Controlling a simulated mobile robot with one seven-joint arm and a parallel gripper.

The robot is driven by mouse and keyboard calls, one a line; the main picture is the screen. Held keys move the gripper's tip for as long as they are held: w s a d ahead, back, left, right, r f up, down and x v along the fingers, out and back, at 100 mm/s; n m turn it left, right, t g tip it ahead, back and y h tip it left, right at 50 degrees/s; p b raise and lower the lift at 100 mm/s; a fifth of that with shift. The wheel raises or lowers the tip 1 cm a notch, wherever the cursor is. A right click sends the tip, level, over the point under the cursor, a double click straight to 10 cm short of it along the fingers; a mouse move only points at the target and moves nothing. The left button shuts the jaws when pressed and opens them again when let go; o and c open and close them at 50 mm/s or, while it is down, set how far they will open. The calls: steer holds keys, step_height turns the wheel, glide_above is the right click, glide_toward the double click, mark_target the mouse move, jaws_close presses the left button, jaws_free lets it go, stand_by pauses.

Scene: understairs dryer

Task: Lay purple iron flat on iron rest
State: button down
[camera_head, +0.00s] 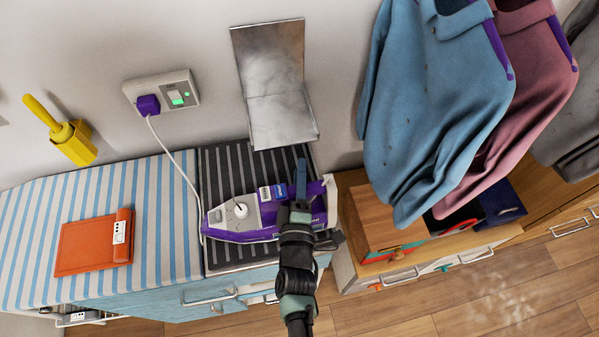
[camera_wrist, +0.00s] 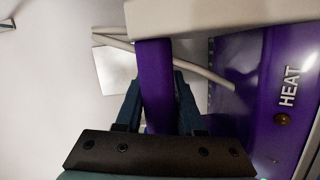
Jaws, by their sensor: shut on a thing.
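The purple iron (camera_head: 265,232) has a grey top with a white dial. In the head view it appears over the dark striped pad (camera_head: 222,167) at the right end of the ironing surface, its nose to the left. This pad looks like the iron rest. I cannot tell whether the iron touches it. My gripper (camera_head: 300,188) is at the iron's right part. In the wrist view my gripper (camera_wrist: 158,100) is shut on the purple handle (camera_wrist: 154,75) of the iron. A purple panel marked HEAT (camera_wrist: 262,85) is to its right. My arm hides part of the iron.
A pale cord runs from the wall socket (camera_head: 162,92) to the iron. A bent metal plate (camera_head: 275,85) is on the wall behind. An orange folded item (camera_head: 88,246) lies on the blue-striped board (camera_head: 160,240). Hanging shirts (camera_head: 430,110) and a wooden box (camera_head: 378,218) stand close on the right.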

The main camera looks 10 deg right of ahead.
steer(key=shift+w, duration=0.1)
steer(key=shift+c, duration=2.2)
jaws_free()
steer(key=shift+s+f, duration=0.25)
steer(key=shift+f, duration=0.2)
steer(key=v, duration=1.2)
steer(key=shift+s+r+b, duration=0.3)
steer(key=shift+s+b, duration=0.05)
steer(key=shift+b, duration=0.1)
